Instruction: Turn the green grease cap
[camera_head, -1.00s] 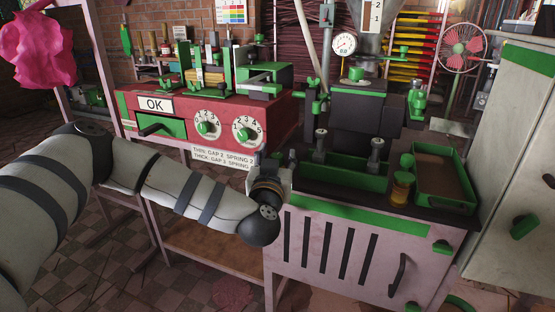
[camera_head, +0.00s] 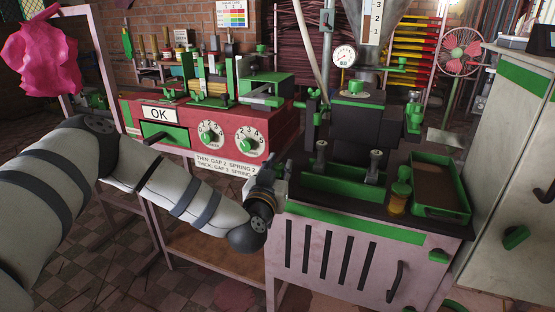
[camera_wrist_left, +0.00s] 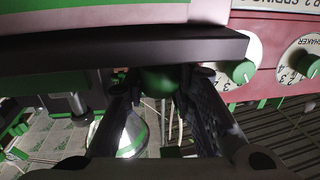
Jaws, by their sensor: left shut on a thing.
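In the left wrist view a rounded green cap (camera_wrist_left: 158,80) sits just under the edge of a dark counter, between the two fingers of my left gripper (camera_wrist_left: 160,98). The fingers are closed in on it from both sides. I take it for the grease cap; its top is partly hidden by the counter edge. In the head view my left gripper (camera_head: 272,178) is at the left corner of the dark-topped machine, and it hides the cap there. My right gripper is not in view.
The dark-topped machine (camera_head: 350,222) carries green trays (camera_head: 441,170) and an amber jar with a green lid (camera_head: 400,190). A red machine (camera_head: 235,118) with two green-knobbed dials stands to the left. A grey cabinet (camera_head: 520,130) stands at the right.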

